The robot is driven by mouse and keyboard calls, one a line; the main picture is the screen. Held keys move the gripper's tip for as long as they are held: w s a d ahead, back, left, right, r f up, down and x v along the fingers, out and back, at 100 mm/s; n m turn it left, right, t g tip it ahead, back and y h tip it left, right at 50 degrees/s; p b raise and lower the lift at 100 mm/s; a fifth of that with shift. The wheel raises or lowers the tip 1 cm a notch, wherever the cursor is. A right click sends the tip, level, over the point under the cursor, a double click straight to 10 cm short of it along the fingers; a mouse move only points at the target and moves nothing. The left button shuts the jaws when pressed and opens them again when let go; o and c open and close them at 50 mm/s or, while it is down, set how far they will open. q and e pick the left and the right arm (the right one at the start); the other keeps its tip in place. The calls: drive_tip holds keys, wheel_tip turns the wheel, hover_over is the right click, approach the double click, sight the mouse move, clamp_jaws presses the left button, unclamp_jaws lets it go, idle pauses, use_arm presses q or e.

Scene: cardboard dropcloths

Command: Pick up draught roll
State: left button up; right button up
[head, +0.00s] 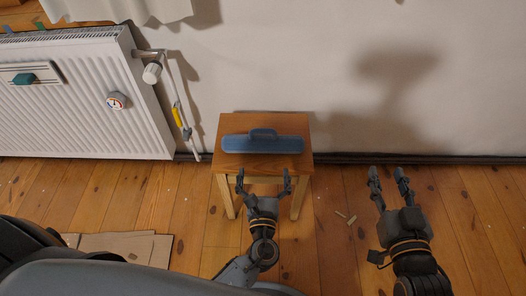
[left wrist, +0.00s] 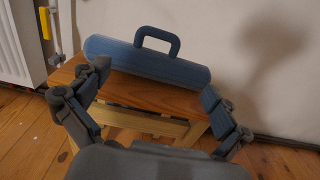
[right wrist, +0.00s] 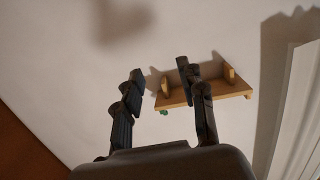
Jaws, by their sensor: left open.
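The draught roll (head: 240,145) is a long blue roll with a loop handle on top. It lies across a small wooden stool (head: 225,127) against the wall. It also shows in the left wrist view (left wrist: 150,63), lying beyond the fingers, handle upright. My left gripper (head: 264,178) is open and empty at the front edge of the stool, with its fingers pointing toward the roll and not touching it. My right gripper (head: 389,176) is to the right of the stool, fingers apart and empty, well away from the roll.
A white radiator (head: 80,100) with a valve and pipe stands at the left against the wall. Flat cardboard (head: 125,245) lies on the wooden floor at lower left. Small scraps (head: 350,218) lie right of the stool. A wooden wall shelf (right wrist: 225,90) shows in the right wrist view.

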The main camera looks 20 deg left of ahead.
sight(263, 141)
use_arm(q)
drive_tip(key=b+x, duration=0.1)
drive_tip(key=x, duration=0.7)
drive_tip(key=shift+w, duration=0.2)
drive_tip(key=x, duration=0.2)
drive_tip(key=b+x, duration=0.1)
drive_tip(key=x, duration=0.1)
drive_tip(key=shift+a+f, duration=0.15)
drive_tip(key=shift+a, duration=0.1)
drive_tip(key=shift+w+a, duration=0.2)
drive_tip(key=shift+w, duration=0.35)
use_arm(e)
wheel_tip(263, 141, up, 11)
drive_tip(key=s+a+t+y, duration=0.1)
drive_tip(key=t+y, duration=0.1)
drive_tip(key=t, duration=0.5)
drive_tip(key=shift+s+a+r+y, duration=0.15)
drive_tip(key=shift+s+r+y, duration=0.05)
drive_tip(key=shift+y, duration=0.1)
use_arm(q)
drive_tip(key=shift+c, duration=0.2)
drive_tip(key=c, duration=1.4)
